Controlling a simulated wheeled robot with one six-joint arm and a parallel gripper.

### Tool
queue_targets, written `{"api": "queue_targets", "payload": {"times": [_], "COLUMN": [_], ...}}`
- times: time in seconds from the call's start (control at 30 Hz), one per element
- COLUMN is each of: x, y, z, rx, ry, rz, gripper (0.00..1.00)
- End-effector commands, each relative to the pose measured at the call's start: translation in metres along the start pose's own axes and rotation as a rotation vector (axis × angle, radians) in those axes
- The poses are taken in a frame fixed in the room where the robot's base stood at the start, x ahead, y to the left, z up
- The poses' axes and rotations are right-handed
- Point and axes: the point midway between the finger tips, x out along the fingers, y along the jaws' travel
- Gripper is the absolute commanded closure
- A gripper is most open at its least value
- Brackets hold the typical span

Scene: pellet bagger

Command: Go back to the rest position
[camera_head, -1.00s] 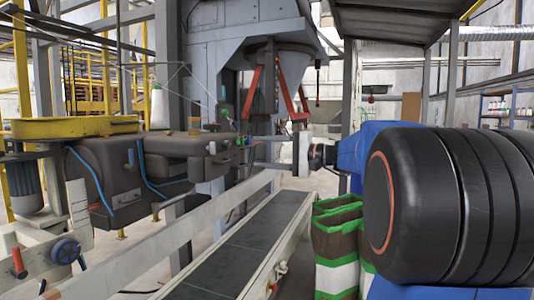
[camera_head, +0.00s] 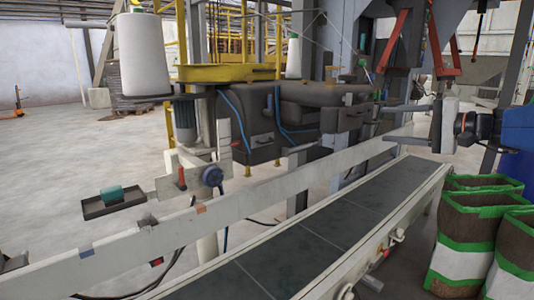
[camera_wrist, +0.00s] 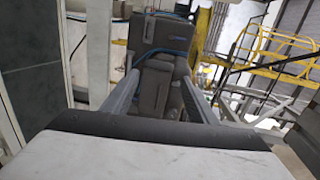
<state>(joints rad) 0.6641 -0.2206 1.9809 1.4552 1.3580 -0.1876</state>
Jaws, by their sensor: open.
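My gripper (camera_head: 380,122) shows at the right of the head view, level, with its fingers pointing left. The fingers are apart with nothing between them. It is above the far side of the conveyor, in front of the dark sewing machine (camera_head: 262,128). In the wrist view my gripper (camera_wrist: 160,95) also shows two grey fingers well apart, with the dark machine body (camera_wrist: 155,35) beyond the gap. I see no contact between the fingers and anything.
The conveyor belt (camera_head: 320,235) runs diagonally, bare, with a pale side rail (camera_head: 250,205). Open brown, green and white bags (camera_head: 470,235) stand at the right. A white thread spool (camera_head: 145,55) is at upper left; a small dark tray (camera_head: 100,210) holds a teal item.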

Motion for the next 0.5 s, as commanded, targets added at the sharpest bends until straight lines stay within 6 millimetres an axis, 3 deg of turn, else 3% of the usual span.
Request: {"api": "queue_targets", "payload": {"times": [0.03, 0.23, 0.4, 0.5], "x": [0.010, 0.024, 0.009, -0.009], "y": [0.015, 0.095, 0.166, 0.205], "z": [0.027, 0.121, 0.188, 0.218], "rx": [-0.015, -0.105, -0.238, -0.337], "ry": [-0.028, -0.126, -0.194, -0.224], "rz": [0.061, 0.347, 0.584, 0.711], "gripper": [0.47, 0.47, 0.47, 0.47]}}
